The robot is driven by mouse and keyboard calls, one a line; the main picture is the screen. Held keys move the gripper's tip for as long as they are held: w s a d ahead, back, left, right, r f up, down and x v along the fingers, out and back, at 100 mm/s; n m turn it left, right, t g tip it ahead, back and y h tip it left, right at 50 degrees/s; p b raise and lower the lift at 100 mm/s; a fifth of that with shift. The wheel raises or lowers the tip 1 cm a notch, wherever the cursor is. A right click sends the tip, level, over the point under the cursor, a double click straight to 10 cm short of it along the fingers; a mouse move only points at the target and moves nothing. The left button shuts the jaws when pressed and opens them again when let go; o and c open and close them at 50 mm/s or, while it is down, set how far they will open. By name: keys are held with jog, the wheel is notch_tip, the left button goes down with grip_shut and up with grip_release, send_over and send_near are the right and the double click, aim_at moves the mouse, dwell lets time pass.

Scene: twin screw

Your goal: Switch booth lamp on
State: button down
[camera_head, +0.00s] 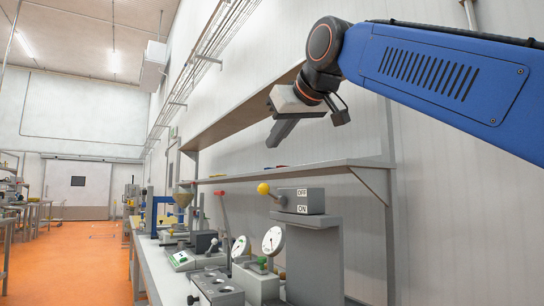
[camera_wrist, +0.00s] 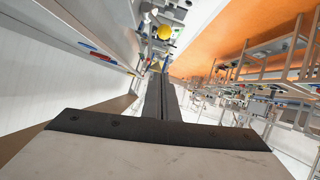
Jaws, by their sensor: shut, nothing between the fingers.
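A grey switch box (camera_head: 305,201) with OFF above ON on its face stands on a grey pedestal at the bench. Its lever ends in a yellow ball knob (camera_head: 263,188), raised to about the height of the OFF label. My gripper (camera_head: 274,142) is shut and empty, above the switch and apart from it, its fingers pointing down-left. In the wrist view the shut fingers (camera_wrist: 163,82) reach up from the bottom, and a yellow ball (camera_wrist: 165,32), apparently the knob, shows beyond their tips. I cannot identify the booth lamp in either view.
Two round dial gauges (camera_head: 273,240) stand in front of the pedestal. A red-handled lever (camera_head: 222,207) and other devices crowd the bench to the left. A wall shelf (camera_head: 330,164) runs behind my gripper, above the switch. The orange floor (camera_head: 80,265) at left is open.

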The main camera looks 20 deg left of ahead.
aim_at(271, 193)
jog(key=w+a+f, duration=0.4)
jog(key=w+f, duration=0.2)
jog(key=f, duration=0.1)
jog(key=shift+a+f, duration=0.35)
jog(key=shift+a, duration=0.05)
dwell(0.4)
